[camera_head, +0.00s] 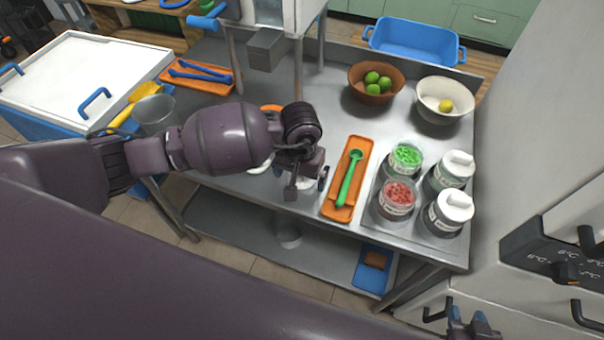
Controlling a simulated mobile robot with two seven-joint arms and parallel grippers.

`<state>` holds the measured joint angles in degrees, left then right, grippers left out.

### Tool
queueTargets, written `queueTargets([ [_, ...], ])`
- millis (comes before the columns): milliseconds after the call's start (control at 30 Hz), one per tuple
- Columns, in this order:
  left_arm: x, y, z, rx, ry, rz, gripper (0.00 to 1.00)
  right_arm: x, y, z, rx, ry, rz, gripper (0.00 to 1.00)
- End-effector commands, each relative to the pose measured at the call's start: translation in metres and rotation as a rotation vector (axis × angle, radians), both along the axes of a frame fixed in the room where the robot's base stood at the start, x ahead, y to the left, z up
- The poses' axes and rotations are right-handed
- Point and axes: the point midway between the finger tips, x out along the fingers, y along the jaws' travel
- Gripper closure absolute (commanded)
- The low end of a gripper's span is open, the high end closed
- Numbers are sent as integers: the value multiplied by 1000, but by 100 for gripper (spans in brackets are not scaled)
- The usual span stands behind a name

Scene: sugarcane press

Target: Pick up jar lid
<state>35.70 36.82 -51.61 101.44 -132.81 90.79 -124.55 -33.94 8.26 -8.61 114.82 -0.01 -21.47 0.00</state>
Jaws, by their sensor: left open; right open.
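My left gripper (306,186) is open over the front middle of the metal table. A white piece, perhaps a jar lid (306,184), shows partly behind its fingers; I cannot tell whether they touch. Another white round edge (260,164) shows under the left wrist, mostly hidden. Two jars at the right have white lids, the rear lid (458,162) and the front lid (456,205). The jar with green bits (406,156) and the jar with red bits (396,199) show no lids. My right gripper (469,320) is open at the bottom edge, low and away from the jars.
An orange tray (335,211) with a green scoop (349,178) lies between my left gripper and the jars. Brown (367,95) and cream (436,116) fruit bowls stand behind. The press (267,47) stands at the back. A white appliance borders the right.

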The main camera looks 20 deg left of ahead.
Motion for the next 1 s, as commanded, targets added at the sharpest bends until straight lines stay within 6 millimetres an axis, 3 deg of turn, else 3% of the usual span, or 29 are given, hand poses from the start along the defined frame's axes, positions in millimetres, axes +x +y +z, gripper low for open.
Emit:
queueTargets([
  [200, 0, 0, 0, 0, -1, 0, 2, 0, 0, 0, 0, 0, 0, 57],
  [500, 0, 0, 0, 0, -1, 1, 48, -1, 0, 0, 0, 2, 0, 57],
  [833, 1, 0, 2, -1, -2, 0, 49, -2, 0, -1, -1, 4, -1, 57],
  [1000, 2, 0, 17, -1, -6, 0, 49, -1, 0, 1, -1, 2, -1, 57],
])
